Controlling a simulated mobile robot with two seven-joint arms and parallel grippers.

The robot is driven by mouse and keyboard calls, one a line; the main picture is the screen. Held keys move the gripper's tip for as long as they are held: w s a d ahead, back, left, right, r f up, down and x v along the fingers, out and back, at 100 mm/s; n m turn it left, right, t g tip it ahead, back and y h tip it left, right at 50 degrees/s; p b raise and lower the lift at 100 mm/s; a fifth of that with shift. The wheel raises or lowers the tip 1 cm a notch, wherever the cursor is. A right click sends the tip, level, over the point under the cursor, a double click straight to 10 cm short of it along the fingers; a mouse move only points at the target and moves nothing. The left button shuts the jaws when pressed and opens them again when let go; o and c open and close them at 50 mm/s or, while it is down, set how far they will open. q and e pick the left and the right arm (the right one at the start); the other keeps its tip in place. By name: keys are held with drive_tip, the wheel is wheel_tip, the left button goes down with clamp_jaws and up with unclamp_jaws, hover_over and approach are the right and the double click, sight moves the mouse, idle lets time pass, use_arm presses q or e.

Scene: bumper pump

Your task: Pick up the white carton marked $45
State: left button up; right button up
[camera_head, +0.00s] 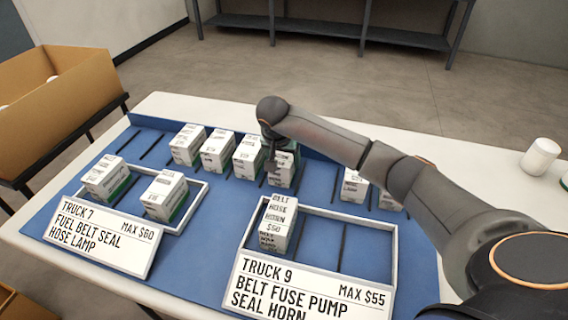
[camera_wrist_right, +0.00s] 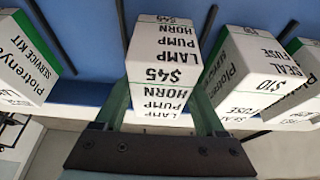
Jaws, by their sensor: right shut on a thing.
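The white carton marked $45 (camera_wrist_right: 165,52) reads lamp, pump and horn in the right wrist view. It stands between the two green fingers of my right gripper (camera_wrist_right: 161,100), which is shut on it. My left gripper is not in view.
A carton marked $10 (camera_wrist_right: 255,75) stands close beside the held one. More cartons stand in the row (camera_head: 216,149). The Truck 7 tray (camera_head: 203,195) holds two cartons; the Truck 9 tray (camera_head: 395,245) holds one marked $50 (camera_head: 279,220) at its left. Its right side is free.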

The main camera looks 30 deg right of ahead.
clamp_jaws()
drive_tip(key=shift+r, duration=0.1)
